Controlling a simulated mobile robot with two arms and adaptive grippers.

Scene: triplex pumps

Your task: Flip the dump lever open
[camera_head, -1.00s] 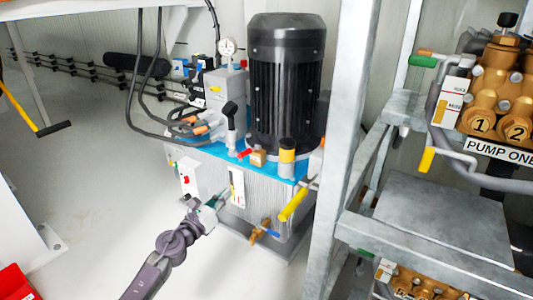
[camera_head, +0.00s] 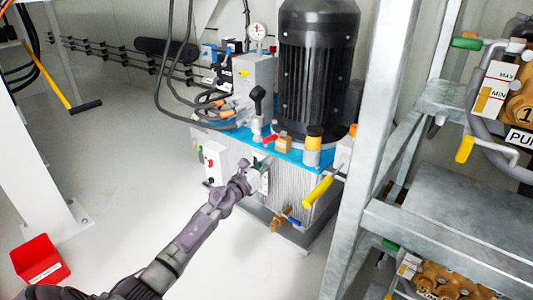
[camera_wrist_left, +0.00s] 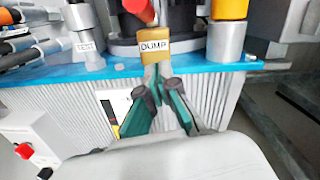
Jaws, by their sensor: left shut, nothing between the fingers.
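The dump valve is a small brass block (camera_head: 283,145) on the blue top of the pump unit, in front of the black motor. In the left wrist view the block (camera_wrist_left: 155,46) bears the label DUMP. Its red lever (camera_head: 270,138) points left in the head view; in the wrist view the red lever (camera_wrist_left: 140,9) is above the block, cut by the top edge. My left gripper (camera_head: 259,163) is shut and empty, in front of the ribbed tank. In the wrist view its green fingers are just below the block, apart from the lever.
A yellow handle (camera_head: 318,190) and a yellow-topped cylinder (camera_head: 313,145) are right of the valve. A black-knobbed lever (camera_head: 257,97) stands left of it. A grey metal frame (camera_head: 368,150) rises at the right. The floor on the left is clear around a red bin (camera_head: 40,262).

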